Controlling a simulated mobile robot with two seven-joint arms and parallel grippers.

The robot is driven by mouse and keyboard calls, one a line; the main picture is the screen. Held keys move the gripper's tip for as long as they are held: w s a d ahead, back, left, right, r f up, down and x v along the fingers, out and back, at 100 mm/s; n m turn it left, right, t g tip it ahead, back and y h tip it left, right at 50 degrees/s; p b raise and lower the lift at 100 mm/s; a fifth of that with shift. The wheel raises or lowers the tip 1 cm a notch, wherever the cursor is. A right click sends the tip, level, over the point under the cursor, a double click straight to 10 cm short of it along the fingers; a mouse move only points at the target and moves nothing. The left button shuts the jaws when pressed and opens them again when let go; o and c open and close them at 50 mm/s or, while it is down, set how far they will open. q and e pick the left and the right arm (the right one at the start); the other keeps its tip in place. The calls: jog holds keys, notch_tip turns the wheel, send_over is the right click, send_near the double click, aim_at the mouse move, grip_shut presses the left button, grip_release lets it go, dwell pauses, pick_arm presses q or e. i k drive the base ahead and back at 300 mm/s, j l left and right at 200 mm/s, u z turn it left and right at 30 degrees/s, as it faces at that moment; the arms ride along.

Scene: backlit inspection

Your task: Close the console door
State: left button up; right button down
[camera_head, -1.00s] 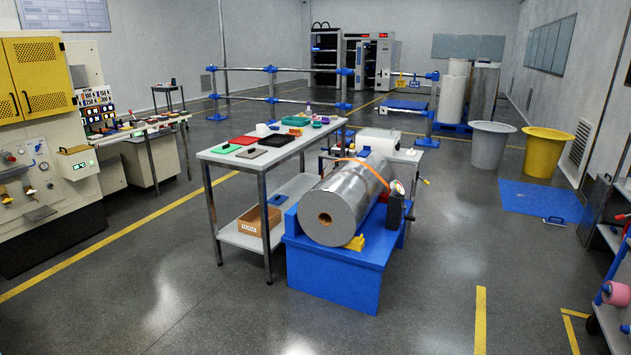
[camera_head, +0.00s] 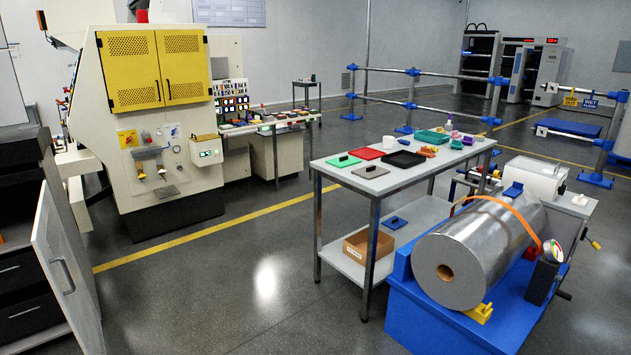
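A light grey door panel (camera_head: 68,268) with a perforated face and a bar handle stands swung open at the left edge of the view. It is hinged on a dark cabinet (camera_head: 22,225) with black drawers, whose left part is cut off by the frame. A cream machine (camera_head: 170,140) behind it has two yellow doors (camera_head: 155,70) that look shut. A console panel (camera_head: 231,98) with lit displays stands right of that machine, and no open door shows on it. Neither of my grippers is in view.
A work table (camera_head: 330,172) with coloured trays stands in the middle. A blue stand (camera_head: 415,310) with a large metal roll (camera_head: 470,255) is at the lower right. Grey floor (camera_head: 220,275) with a yellow line lies clear between the open door and the table.

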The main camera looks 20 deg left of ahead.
aim_at(50, 243)
jog(key=i+j+u, duration=0.1)
jog(key=i+u, duration=0.55)
jog(key=i+l+u, duration=0.1)
jog(key=i+u, duration=0.35)
jog(key=u, duration=1.2)
